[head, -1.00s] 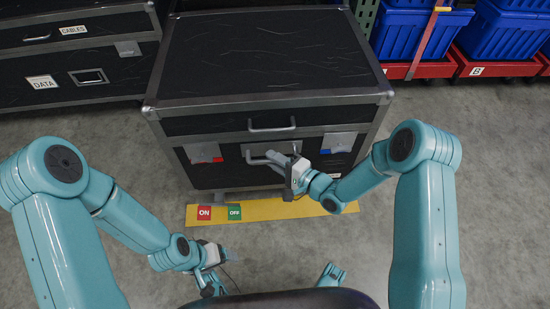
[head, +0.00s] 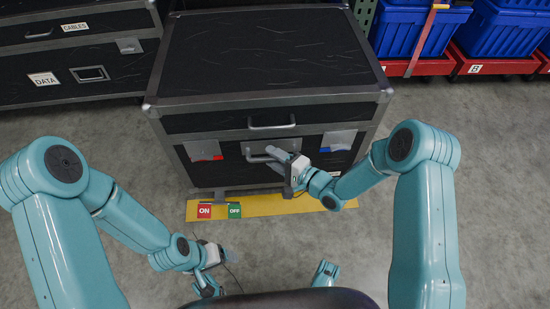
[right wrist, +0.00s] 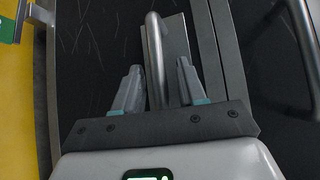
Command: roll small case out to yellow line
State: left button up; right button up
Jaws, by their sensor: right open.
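The small case (head: 265,60) is black with grey metal edges and stands upright in the middle of the head view. Its front has an upper handle (head: 272,127) and a lower handle with a plate. The yellow line (head: 270,204) lies on the floor along the case's front bottom edge. My right gripper (head: 280,160) is at the lower handle; in the right wrist view the metal handle bar (right wrist: 155,60) runs between its two open fingers (right wrist: 160,92). My left gripper (head: 222,257) hangs low over the floor, away from the case; its finger opening is too small to tell.
A red ON tag (head: 204,211) and a green OFF tag (head: 234,210) are at the yellow strip. Blue totes (head: 405,40) on red dollies stand at right. The grey floor in front is clear.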

jog(key=p+v, duration=0.4)
jog(key=v, duration=1.2)
jog(key=shift+s, duration=0.2)
